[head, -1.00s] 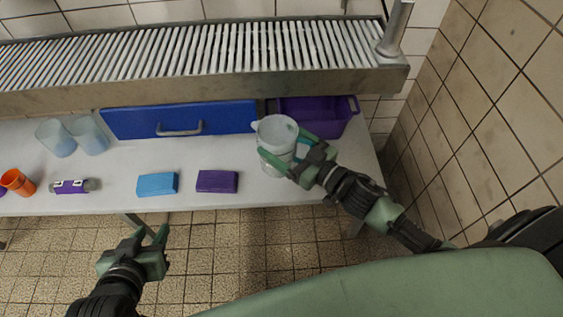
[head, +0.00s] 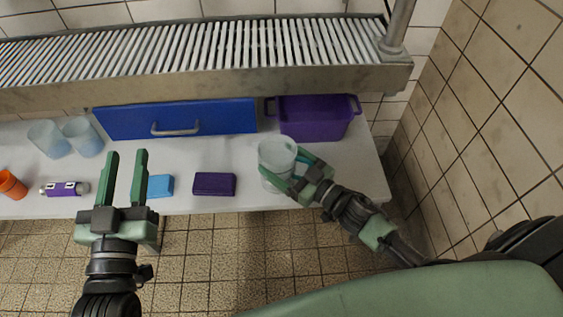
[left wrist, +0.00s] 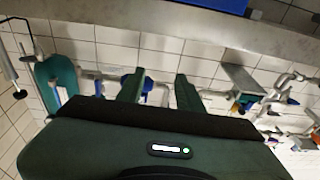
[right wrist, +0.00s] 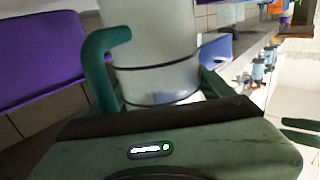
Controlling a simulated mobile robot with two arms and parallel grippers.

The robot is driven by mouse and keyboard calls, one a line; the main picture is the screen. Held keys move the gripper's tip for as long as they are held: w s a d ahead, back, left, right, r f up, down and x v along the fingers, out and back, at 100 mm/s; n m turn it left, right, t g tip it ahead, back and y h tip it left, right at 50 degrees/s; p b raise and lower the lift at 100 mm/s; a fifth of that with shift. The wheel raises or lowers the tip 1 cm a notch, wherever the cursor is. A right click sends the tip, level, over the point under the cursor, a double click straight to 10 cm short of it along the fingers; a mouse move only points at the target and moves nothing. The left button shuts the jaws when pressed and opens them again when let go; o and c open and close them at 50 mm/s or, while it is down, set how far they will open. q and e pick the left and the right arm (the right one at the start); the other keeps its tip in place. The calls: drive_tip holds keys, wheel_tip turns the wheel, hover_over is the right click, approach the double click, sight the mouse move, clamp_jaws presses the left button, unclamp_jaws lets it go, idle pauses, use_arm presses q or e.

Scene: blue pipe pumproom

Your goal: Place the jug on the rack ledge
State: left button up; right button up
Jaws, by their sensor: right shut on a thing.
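The jug (head: 276,160) is a translucent whitish vessel near the right end of the white table, upright or nearly so. My right gripper (head: 292,178) is shut on it from the right; in the right wrist view the jug (right wrist: 155,55) fills the space between the fingers. I cannot tell whether its base touches the table. The rack ledge (head: 200,60) is a slatted metal shelf above the back of the table, with bare slats. My left gripper (head: 126,178) is open and empty, raised in front of the table's left part.
A purple bin (head: 312,120) stands behind the jug, beside a blue drawer front (head: 175,121). On the table are two clear cups (head: 83,137), blue and purple blocks (head: 214,184), a purple-white cylinder (head: 64,189) and an orange cup (head: 11,184). A metal post (head: 398,30) rises at the rack's right end.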

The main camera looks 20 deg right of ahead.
use_arm(q)
drive_tip(key=shift+r, duration=0.2)
drive_tip(key=shift+r, duration=0.1)
use_arm(e)
drive_tip(key=shift+f, duration=0.15)
drive_tip(key=o, duration=2)
use_arm(q)
drive_tip(key=shift+r+t, duration=0.1)
drive_tip(key=shift+t, duration=0.2)
